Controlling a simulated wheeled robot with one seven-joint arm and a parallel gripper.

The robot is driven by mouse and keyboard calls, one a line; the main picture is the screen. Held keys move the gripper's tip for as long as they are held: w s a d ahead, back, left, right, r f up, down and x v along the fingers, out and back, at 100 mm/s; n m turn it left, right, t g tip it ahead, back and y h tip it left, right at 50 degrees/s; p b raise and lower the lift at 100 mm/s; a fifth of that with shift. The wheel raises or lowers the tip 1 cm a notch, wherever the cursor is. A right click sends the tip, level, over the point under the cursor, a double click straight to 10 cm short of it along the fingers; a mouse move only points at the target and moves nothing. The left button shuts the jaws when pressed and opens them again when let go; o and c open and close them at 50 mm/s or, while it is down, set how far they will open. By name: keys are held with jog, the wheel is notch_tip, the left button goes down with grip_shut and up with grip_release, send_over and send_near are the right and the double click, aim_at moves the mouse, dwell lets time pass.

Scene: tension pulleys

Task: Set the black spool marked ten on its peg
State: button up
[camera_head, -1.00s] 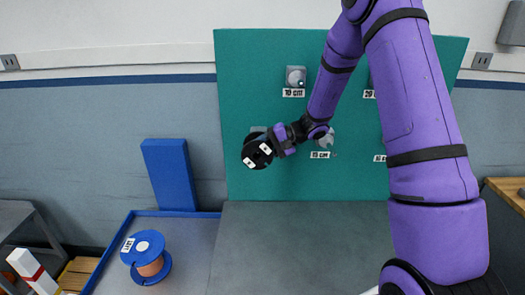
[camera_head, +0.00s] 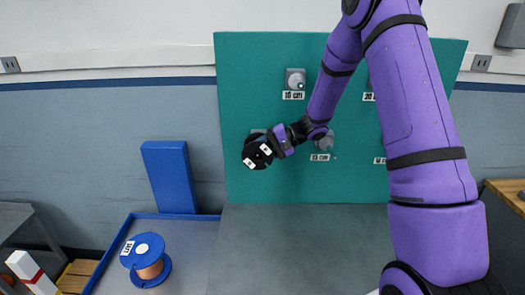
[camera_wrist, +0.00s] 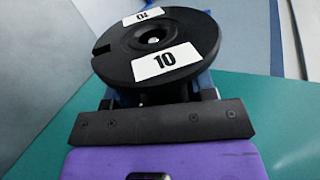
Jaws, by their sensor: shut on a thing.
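The black spool marked 10 (camera_head: 252,155) is in my gripper (camera_head: 272,146), held in front of the left part of the teal board. In the wrist view the spool (camera_wrist: 155,40) shows its black flange with white labels reading 10, a side notch and a centre hole; the gripper (camera_wrist: 160,95) is shut on it below the flange, its fingertips mostly hidden. A grey peg mount (camera_head: 296,78) with a small label, seemingly 10, is bare on the upper left of the board, above and right of the spool. The spool is apart from this mount.
The teal board (camera_head: 240,70) carries other labelled mounts, one (camera_head: 326,140) right of my gripper and one partly behind the spool. A blue-rimmed tray (camera_head: 195,235) at lower left holds a blue spool (camera_head: 148,250) with copper wire. A blue block (camera_head: 170,175) stands behind it.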

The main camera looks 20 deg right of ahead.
jog(key=shift+w+d, duration=0.1)
jog(key=shift+w, duration=0.15)
jog(key=shift+w+d+f, duration=0.15)
jog(key=shift+w+d, duration=0.1)
jog(key=shift+w, duration=0.45)
dwell(0.6)
jog(key=o, duration=1.3)
jog(key=shift+d, duration=0.15)
jog(key=v, duration=0.8)
jog(key=shift+d+r, duration=0.25)
jog(key=shift+d, duration=0.05)
jog(key=shift+s, duration=0.1)
dwell(0.3)
